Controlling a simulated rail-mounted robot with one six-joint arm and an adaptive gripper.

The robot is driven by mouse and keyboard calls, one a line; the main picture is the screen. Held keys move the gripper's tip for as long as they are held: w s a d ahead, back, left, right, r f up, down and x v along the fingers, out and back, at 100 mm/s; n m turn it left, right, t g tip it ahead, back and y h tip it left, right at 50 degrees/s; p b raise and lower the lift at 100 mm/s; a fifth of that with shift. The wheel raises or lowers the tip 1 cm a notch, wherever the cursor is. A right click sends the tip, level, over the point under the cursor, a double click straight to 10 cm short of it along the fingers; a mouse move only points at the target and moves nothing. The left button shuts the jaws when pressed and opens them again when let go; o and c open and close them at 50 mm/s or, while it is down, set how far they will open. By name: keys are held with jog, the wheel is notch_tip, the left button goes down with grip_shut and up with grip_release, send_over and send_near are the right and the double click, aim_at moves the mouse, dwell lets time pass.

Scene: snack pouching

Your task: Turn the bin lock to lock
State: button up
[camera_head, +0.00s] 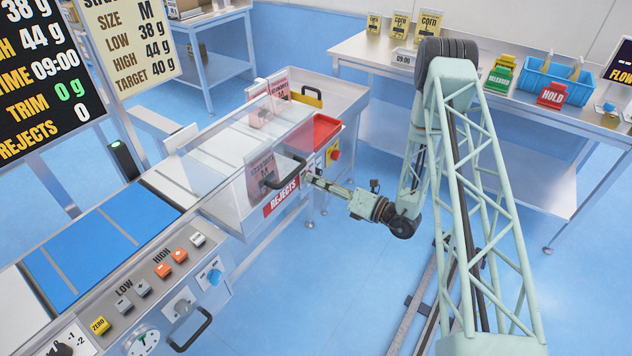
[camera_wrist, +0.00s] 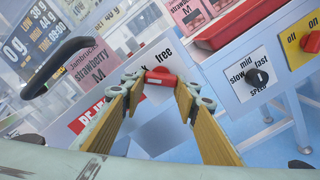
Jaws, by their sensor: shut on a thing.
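The bin lock is a small red knob (camera_wrist: 160,77) on a white plate marked "lock" and "free", on the front panel in the wrist view. My gripper (camera_wrist: 157,84) reaches in from below, with a finger on each side of the knob, and is shut on it. Part of the plate's lettering is hidden behind the fingers. In the head view my gripper (camera_head: 311,181) meets the machine just right of the red REJECTS label (camera_head: 282,195). The knob is too small and covered to make out there. The clear-fronted bin (camera_head: 262,172) holds a strawberry pouch.
A speed knob (camera_wrist: 258,78) and a yellow off/on switch plate (camera_wrist: 301,40) sit right of the lock. A black handle (camera_wrist: 57,66) juts out at the left. A red tray (camera_head: 314,132) is above the panel. Open blue floor lies in front.

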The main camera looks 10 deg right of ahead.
dwell(0.3)
jog(key=o, duration=0.8)
jog(key=shift+o, duration=0.2)
jog(key=shift+s+d, duration=0.15)
jog(key=v, duration=1.1)
jog(key=shift+s+d, duration=0.25)
jog(key=shift+r, duration=0.1)
